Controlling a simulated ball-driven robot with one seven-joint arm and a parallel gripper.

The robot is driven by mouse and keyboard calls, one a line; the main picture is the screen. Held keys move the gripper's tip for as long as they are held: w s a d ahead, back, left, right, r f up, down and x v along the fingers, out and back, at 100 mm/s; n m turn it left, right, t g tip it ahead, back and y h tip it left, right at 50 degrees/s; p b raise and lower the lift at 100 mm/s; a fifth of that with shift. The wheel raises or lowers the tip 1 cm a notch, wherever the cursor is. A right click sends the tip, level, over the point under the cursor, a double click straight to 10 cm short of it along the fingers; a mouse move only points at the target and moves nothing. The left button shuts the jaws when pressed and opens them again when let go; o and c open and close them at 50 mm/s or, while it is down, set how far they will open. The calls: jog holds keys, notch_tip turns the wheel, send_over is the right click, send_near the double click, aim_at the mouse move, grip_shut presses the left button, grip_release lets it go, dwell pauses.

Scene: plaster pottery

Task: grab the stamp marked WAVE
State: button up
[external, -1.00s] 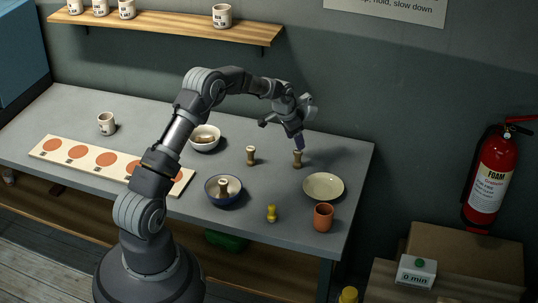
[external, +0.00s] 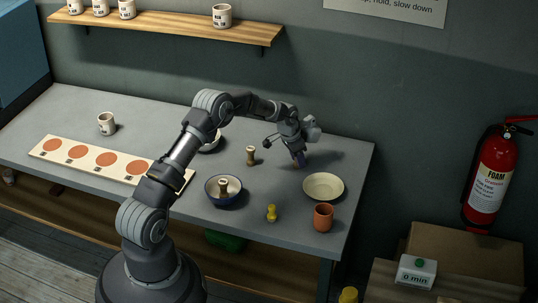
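My gripper (external: 299,161) points down at the back right of the grey table, low over the spot where a wooden stamp stood in the earlier frame. That stamp is now hidden behind the fingers, so I cannot tell whether they are around it or beside it. A second wooden stamp (external: 251,155) stands upright to the left of the gripper. A third stamp (external: 224,187) is in the dark blue bowl (external: 236,201). No WAVE marking is readable on any stamp here. The finger opening is too small to judge.
A cream plate (external: 323,186), a terracotta cup (external: 323,217) and a small yellow object (external: 271,213) are at the table's front right. A white bowl (external: 213,146) is partly hidden by my arm. A board with orange discs (external: 78,152) and a white mug (external: 107,123) are left.

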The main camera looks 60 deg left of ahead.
jog(key=c, duration=0.4)
jog(key=shift+r, duration=0.15)
